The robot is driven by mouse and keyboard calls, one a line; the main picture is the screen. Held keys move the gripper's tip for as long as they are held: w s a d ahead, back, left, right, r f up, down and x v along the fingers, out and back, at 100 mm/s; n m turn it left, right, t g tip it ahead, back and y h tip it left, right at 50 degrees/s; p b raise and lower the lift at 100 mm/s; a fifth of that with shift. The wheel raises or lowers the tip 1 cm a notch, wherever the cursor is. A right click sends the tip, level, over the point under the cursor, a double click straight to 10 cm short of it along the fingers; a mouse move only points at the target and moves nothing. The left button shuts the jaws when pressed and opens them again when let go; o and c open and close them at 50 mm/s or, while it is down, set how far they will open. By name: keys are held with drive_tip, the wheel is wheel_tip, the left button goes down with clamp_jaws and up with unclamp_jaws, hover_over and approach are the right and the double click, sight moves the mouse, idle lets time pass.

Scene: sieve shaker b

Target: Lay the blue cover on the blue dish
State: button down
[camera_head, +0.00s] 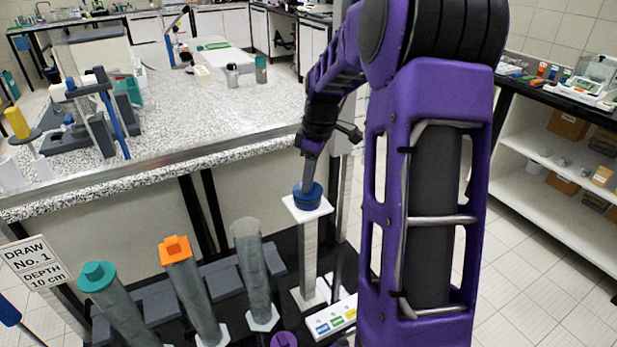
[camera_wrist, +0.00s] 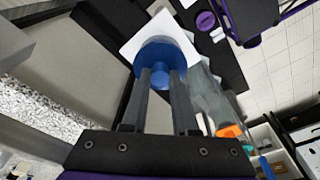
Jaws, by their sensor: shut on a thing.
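The blue cover (camera_wrist: 160,76) is a round blue piece with a small knob. My gripper (camera_wrist: 161,72) is shut on that knob, its two fingers on either side in the wrist view. In the head view my gripper (camera_head: 308,182) points down at the round blue piece (camera_head: 307,198) on top of a white stand. I cannot tell the blue dish apart from the cover; it may be hidden under it. I cannot tell whether the cover touches what lies below.
The stand's square white top (camera_head: 289,203) sits on a tall post. To its left stand tall cylinders with a teal cap (camera_head: 96,275), an orange cap (camera_head: 175,249) and a grey top (camera_head: 245,228). A purple cap (camera_head: 284,339) is in front. A speckled bench (camera_head: 200,120) lies behind.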

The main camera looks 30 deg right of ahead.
sight(318, 192)
drive_tip(key=shift+f+b, duration=0.3)
drive_tip(key=shift+f, duration=0.25)
drive_tip(key=c, duration=0.6)
unclamp_jaws()
drive_tip(key=shift+r, duration=0.1)
wheel_tip(318, 192, up, 17)
drive_tip(key=s+d+p, duration=0.1)
drive_tip(key=d+p, duration=0.1)
drive_tip(key=shift+s, duration=0.4)
drive_tip(key=shift+a+r, duration=0.1)
drive_tip(key=shift+a, duration=0.05)
